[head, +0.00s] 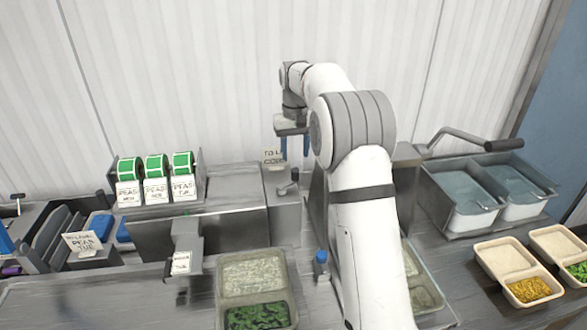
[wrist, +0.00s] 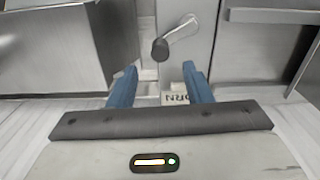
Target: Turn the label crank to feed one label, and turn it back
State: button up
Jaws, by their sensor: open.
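The label crank (head: 290,182) sits on the upright metal panel right of the label machine (head: 222,190). In the wrist view the crank (wrist: 183,27) is a light metal lever with a dark knob (wrist: 160,49). My gripper (head: 295,156) is above the crank in the head view, with blue fingers pointing down. In the wrist view my gripper (wrist: 160,70) is open and empty, and the knob shows just beyond and between the fingertips, apart from them. Several green label rolls (head: 156,168) with white PEAS cards stand on the machine. A white label (head: 181,262) shows at its front outlet.
A two-part tray (head: 254,274) with rice and greens and a blue-capped bottle (head: 321,262) are in front. Metal water bins (head: 470,200) and food trays (head: 505,259) are at right.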

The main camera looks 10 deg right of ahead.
aim_at(295, 170)
notch_tip(295, 170, down, 7)
jog(key=shift+f+p, duration=0.15)
jog(key=shift+p, duration=0.7)
